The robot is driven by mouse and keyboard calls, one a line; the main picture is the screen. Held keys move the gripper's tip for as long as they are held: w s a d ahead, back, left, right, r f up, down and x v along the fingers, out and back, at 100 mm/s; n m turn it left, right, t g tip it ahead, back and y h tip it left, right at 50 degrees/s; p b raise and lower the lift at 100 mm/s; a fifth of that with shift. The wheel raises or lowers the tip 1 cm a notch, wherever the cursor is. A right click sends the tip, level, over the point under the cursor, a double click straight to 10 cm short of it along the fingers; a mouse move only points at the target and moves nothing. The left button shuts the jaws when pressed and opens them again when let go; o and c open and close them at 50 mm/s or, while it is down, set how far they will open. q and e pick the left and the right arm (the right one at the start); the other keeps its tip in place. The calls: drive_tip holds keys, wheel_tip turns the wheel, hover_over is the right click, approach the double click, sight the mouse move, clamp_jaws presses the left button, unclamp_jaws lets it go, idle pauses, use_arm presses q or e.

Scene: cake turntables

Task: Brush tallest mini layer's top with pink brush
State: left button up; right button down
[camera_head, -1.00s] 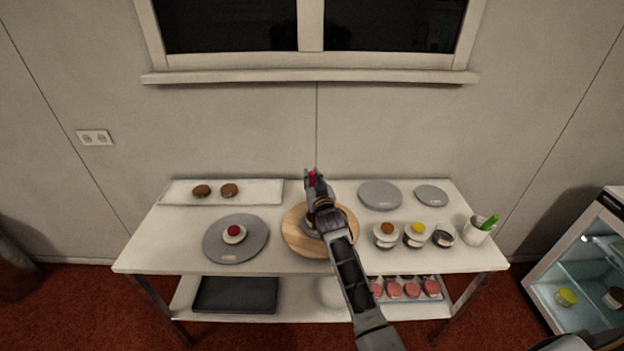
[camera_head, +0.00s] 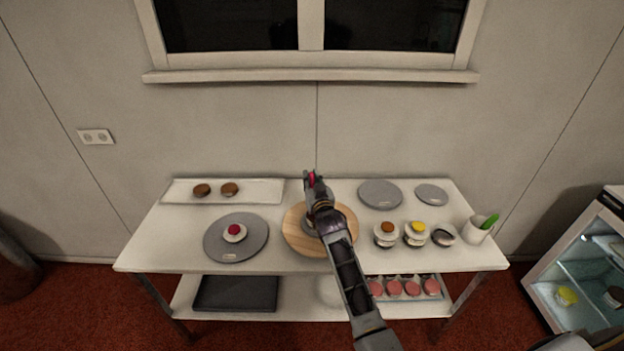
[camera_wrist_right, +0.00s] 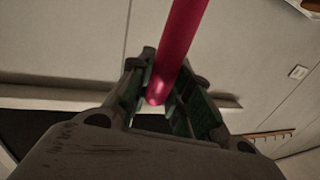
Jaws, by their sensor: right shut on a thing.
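My right gripper (camera_head: 312,186) is above the wooden turntable (camera_head: 295,240) at the middle of the table. It is shut on the pink brush (camera_head: 311,177); in the right wrist view the brush's pink handle (camera_wrist_right: 180,45) stands between the fingers (camera_wrist_right: 170,95). The brush's lower end is hidden. My right arm covers most of what stands on the wooden turntable, so I cannot tell whether the brush touches anything. A small cake layer with a dark pink top (camera_head: 234,232) sits on the grey turntable (camera_head: 255,248) to the left. My left gripper is not in view.
Two brown mini layers (camera_head: 229,189) lie on a white tray (camera_head: 262,193) at the back left. Grey discs (camera_head: 380,193) lie at the back right. Small topped jars (camera_head: 415,233) and a white cup (camera_head: 474,232) with a green item stand at the right.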

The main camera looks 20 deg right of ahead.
drive_tip(key=shift+s, duration=0.2)
drive_tip(key=shift+s+a+p, duration=0.1)
drive_tip(key=shift+s+p, duration=0.05)
drive_tip(key=shift+p, duration=0.15)
idle(0.6)
drive_tip(key=shift+s, duration=0.1)
drive_tip(key=shift+s+p, duration=0.25)
drive_tip(key=shift+p, duration=0.25)
drive_tip(key=shift+s+d+p, duration=0.25)
drive_tip(key=shift+s+p, duration=0.2)
idle(0.5)
